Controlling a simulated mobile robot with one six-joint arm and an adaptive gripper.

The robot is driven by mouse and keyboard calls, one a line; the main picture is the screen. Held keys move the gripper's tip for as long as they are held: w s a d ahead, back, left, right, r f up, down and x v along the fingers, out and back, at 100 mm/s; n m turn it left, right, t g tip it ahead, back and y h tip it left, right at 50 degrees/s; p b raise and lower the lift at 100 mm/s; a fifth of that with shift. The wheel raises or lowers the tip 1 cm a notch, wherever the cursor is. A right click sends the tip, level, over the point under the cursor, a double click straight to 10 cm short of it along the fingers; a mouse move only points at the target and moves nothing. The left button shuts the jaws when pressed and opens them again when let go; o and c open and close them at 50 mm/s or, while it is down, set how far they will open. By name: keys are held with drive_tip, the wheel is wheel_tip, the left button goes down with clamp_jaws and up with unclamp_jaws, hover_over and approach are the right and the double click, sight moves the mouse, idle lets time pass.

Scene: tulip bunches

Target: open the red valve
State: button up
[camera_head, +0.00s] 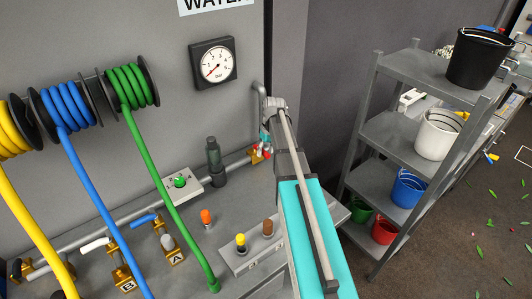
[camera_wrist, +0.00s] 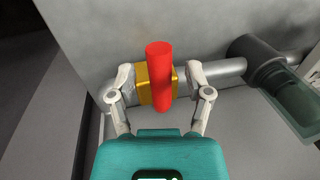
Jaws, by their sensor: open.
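The red valve shows in the wrist view as a red lever handle (camera_wrist: 160,72) on a brass body (camera_wrist: 142,86), fitted on a grey pipe along the wall. The handle stands out towards the camera. My gripper (camera_wrist: 161,80) is open, with one finger on each side of the handle. A gap shows between each finger and the handle; I cannot tell the exact depth. In the head view the brass body (camera_head: 256,153) shows at the pipe's right end, and my gripper (camera_head: 265,143) is beside it, with the handle partly hidden by my gripper.
A pressure gauge (camera_head: 213,63) hangs above. Blue-handled (camera_head: 146,219) and white-handled (camera_head: 95,244) valves, hoses and a grey panel (camera_head: 240,260) lie left. A bucket shelf (camera_head: 390,140) stands right.

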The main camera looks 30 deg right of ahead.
clamp_jaws()
idle(0.3)
